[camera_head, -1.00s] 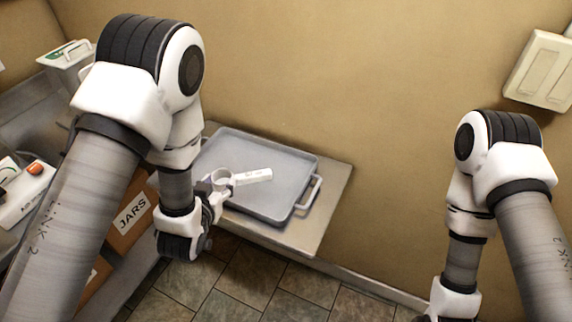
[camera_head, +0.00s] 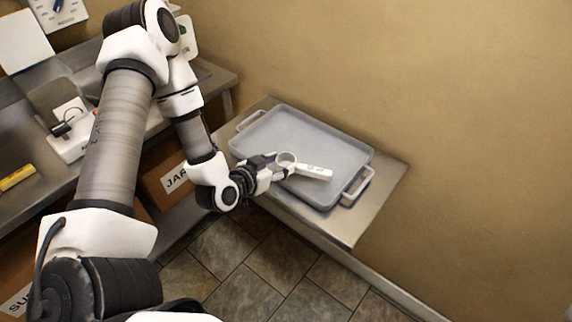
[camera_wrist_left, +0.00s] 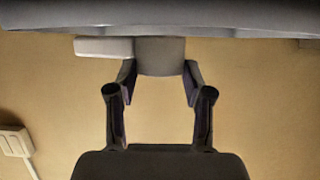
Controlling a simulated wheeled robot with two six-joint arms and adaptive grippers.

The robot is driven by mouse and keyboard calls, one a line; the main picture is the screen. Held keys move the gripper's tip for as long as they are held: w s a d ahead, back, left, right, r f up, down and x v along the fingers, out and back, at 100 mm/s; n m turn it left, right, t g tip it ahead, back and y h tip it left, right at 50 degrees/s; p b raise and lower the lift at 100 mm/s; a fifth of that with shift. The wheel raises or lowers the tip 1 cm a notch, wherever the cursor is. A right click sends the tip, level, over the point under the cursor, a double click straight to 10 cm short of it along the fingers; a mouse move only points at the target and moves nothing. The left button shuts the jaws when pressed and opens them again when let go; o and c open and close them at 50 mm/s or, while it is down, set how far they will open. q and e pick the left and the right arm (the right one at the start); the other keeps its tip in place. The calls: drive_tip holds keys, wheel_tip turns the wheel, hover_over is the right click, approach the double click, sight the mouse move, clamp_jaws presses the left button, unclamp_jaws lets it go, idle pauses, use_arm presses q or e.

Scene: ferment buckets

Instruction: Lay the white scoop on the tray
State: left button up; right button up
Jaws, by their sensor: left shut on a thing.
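The white scoop (camera_head: 315,173) has a round cup and a flat handle pointing right; it is over the grey tray (camera_head: 335,195), near its front-left side. My left gripper (camera_head: 279,170) is shut on the scoop at its cup. In the left wrist view the fingertips (camera_wrist_left: 160,72) press both sides of the cup (camera_wrist_left: 160,56), with the handle out to the left. That view is upside down, with the grey tray (camera_wrist_left: 200,17) across the top, close to the scoop. Whether the scoop touches the tray floor is unclear. My right gripper is out of view.
The tray stands on a metal table (camera_head: 372,205) against the tan wall, with handles at both ends. Left of it are a cardboard jar box (camera_head: 153,187) and a metal counter (camera_head: 215,75) with several items. The tray's right part is empty.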

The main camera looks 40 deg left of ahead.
sight(282, 160)
use_arm(q)
drive_tip(key=w, duration=0.1)
drive_tip(key=w+a, duration=0.1)
drive_tip(key=w, duration=0.2)
drive_tip(key=shift+w+a+p, duration=0.25)
drive_tip(key=shift+w+p, duration=0.1)
drive_tip(key=shift+w, duration=0.05)
drive_tip(key=f, duration=0.3)
drive_tip(key=shift+w+a+f+p, duration=0.15)
drive_tip(key=shift+w+f+p, duration=0.15)
drive_tip(key=shift+f, duration=0.1)
drive_tip(key=o, duration=1)
drive_tip(key=d+p+v, duration=0.1)
drive_tip(key=v, duration=1.1)
drive_tip(key=s+d+f+g+h, duration=0.1)
drive_tip(key=s+d+f+g, duration=0.55)
drive_tip(key=f, duration=0.25)
drive_tip(key=s+d+f+g, duration=0.1)
drive_tip(key=s+f+g, duration=0.1)
drive_tip(key=s, duration=0.2)
drive_tip(key=s+d+f+n+g+y, duration=0.1)
drive_tip(key=s+f+g, duration=0.1)
drive_tip(key=s, duration=0.2)
drive_tip(key=s+d+f+g, duration=0.1)
drive_tip(key=s+f+g, duration=0.1)
drive_tip(key=s+g, duration=0.1)
drive_tip(key=shift+s+d+f+y, duration=0.25)
drive_tip(key=shift+s+d+y, duration=0.15)
drive_tip(key=shift+s, duration=0.15)
